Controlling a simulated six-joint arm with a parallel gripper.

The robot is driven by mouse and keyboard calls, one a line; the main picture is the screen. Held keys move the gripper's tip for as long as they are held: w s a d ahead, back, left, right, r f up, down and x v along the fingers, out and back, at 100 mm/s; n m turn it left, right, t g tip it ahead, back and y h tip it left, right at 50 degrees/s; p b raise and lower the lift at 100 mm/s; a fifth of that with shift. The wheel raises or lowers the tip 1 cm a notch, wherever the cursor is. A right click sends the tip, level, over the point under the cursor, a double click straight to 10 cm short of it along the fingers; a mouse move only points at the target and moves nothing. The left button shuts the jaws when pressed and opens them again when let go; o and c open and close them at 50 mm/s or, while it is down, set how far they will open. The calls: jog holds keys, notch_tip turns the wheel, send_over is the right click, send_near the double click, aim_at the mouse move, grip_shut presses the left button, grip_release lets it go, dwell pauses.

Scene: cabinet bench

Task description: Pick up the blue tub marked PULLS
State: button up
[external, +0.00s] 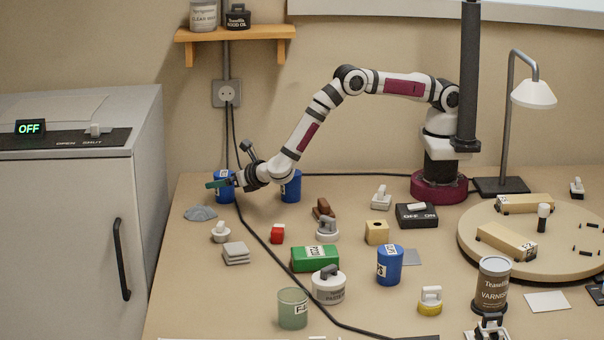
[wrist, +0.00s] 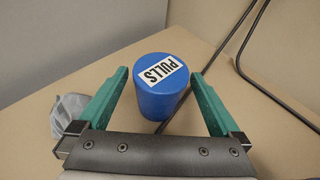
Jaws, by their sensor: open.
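The blue tub marked PULLS (wrist: 158,94) stands upright in the wrist view, its white label readable on top. It lies between the two green fingers of my gripper (wrist: 158,95), which are open with a gap on each side. In the external view, this tub (external: 224,194) is at the back left of the bench, partly hidden by my gripper (external: 217,184). A second blue tub (external: 291,187) stands just to its right, partly behind my wrist. A third blue tub (external: 389,266) stands at the middle front with a partly readable label.
A black cable (external: 262,240) runs close by on the right. A grey cabinet (external: 75,220) stands to the left. Several small items fill the bench's middle.

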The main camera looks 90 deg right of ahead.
jog(key=shift+w+d+f, duration=0.15)
jog(key=shift+w+d, duration=0.1)
jog(key=c, duration=1.5)
